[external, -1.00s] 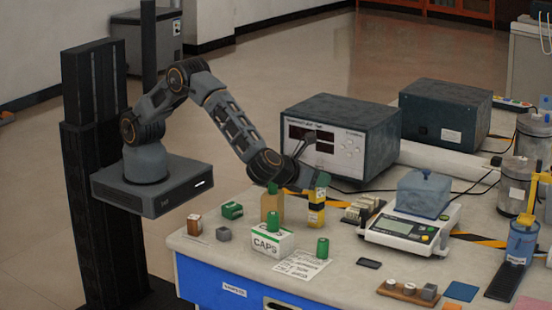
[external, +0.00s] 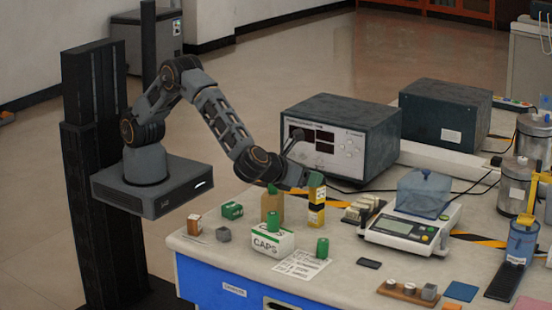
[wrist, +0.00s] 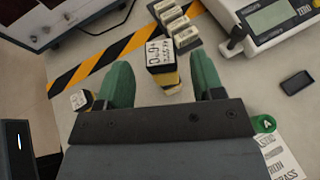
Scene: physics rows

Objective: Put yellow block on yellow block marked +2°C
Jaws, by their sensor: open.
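Two yellow blocks stand stacked on the bench in the external view. The upper yellow block (external: 317,193) rests on the lower yellow block (external: 316,216), and the stack looks upright. My gripper (external: 307,181) is beside the upper block, on its left. In the wrist view the green fingers of my gripper (wrist: 161,68) are spread, with gaps on both sides of the upper block (wrist: 160,52). Its white top label is upside down and reads roughly +6.0. The lower block (wrist: 171,86) shows only a little. I cannot read its marking.
A small labelled block (wrist: 82,99) lies left of my fingers. The balance (external: 408,232), the rack of small blocks (external: 362,209), the display instrument (external: 340,140) and the CAPS box (external: 268,241) stand around the stack. A dark flat piece (external: 369,263) lies in front.

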